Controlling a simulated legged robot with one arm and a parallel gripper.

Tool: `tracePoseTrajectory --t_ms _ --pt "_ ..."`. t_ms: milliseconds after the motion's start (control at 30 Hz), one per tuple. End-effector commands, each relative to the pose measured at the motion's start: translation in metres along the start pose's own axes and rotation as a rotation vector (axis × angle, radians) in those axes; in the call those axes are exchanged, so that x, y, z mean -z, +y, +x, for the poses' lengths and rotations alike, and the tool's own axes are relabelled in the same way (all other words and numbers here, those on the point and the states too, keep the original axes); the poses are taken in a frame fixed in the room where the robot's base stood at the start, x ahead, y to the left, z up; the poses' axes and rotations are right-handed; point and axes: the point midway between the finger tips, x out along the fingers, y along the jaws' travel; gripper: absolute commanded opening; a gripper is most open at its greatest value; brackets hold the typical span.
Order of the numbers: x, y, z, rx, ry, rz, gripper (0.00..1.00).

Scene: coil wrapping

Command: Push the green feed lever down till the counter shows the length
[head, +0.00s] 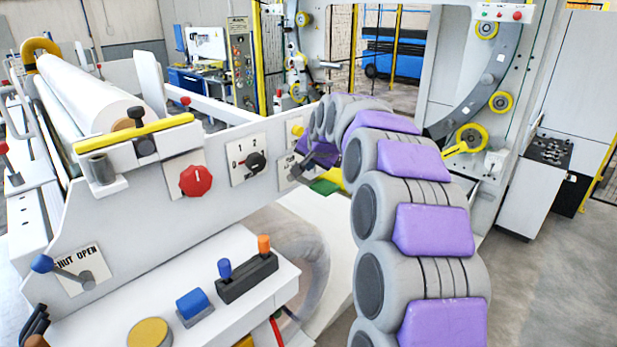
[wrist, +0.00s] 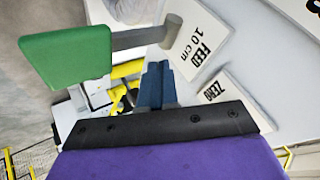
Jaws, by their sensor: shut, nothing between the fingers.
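The green feed lever (wrist: 65,57) is large at the upper left of the wrist view. Its grey shaft runs right to a pivot on the plate marked FEED 10 cm (wrist: 195,40). My gripper (wrist: 157,68) is shut and empty, its fingertips just below the shaft in the picture, between the green paddle and the plate. I cannot tell whether they touch the lever. In the head view the green paddle (head: 325,187) shows beside the end of my arm, at the right end of the white machine panel. No counter reading can be made out.
A plate marked ZERO (wrist: 220,92) is next to the feed plate. The machine panel also carries a red knob (head: 196,180), a black selector (head: 255,162) and a blue-knobbed SHUT/OPEN lever (head: 42,264). A console with blue and orange levers (head: 247,275) stands in front.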

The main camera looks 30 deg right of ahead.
Motion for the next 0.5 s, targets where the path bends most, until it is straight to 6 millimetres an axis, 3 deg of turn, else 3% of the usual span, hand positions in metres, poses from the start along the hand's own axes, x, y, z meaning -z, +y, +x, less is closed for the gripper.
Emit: tracePoseTrajectory --t_ms 500 --pt "-0.0041 0.0042 0.0038 0.0 -0.001 0.001 0.0"
